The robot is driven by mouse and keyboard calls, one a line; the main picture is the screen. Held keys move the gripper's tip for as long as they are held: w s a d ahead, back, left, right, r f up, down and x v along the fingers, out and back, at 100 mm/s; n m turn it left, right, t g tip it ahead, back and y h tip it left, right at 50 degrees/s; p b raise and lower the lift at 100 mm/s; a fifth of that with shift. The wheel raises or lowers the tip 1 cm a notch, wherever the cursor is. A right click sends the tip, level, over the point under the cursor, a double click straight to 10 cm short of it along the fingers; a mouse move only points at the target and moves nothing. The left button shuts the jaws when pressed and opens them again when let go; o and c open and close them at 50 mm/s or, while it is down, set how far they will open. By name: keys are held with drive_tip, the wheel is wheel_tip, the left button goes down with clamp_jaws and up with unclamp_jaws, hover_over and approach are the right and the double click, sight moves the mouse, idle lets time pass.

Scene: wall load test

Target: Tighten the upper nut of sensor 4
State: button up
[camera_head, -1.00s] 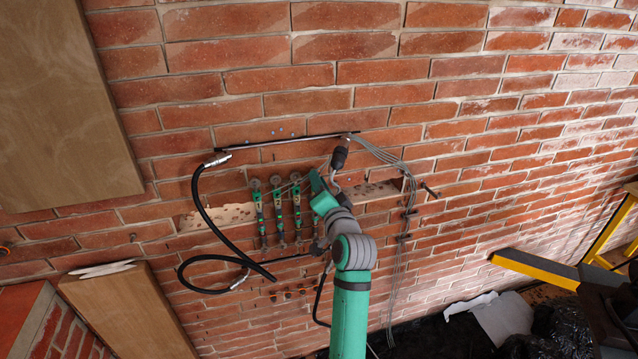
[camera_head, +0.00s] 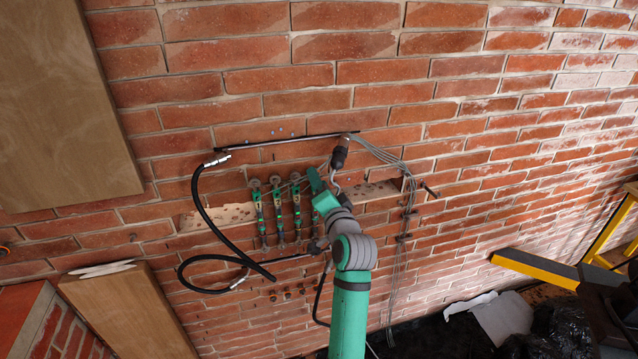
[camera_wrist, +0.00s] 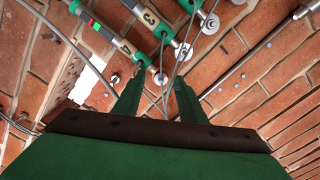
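Sensor 4 (camera_wrist: 118,42), a green and grey rod marked "4", runs from the upper left towards my gripper in the wrist view. Its upper end lies at the left fingertip; I cannot tell whether they touch. A round washer with a bolt (camera_wrist: 160,79) shows between the fingertips, just beyond that end. The upper nut itself is too small to make out. My gripper (camera_wrist: 163,80) is open, with a clear gap between its green fingers. In the head view, my gripper (camera_head: 318,185) is at the right end of the sensor row and partly covers sensor 4.
Sensor 3 (camera_wrist: 152,20) lies close beside sensor 4. Thin grey cables cross between my fingers. A metal bar (camera_head: 280,141) runs above the sensors. A black hose (camera_head: 206,215) loops on the left, and a cable bundle (camera_head: 400,240) hangs on the right.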

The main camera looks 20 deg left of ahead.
drive_tip(key=shift+s, duration=0.1)
drive_tip(key=v, duration=1)
drive_tip(key=shift+s+d, duration=0.25)
drive_tip(key=shift+d, duration=0.05)
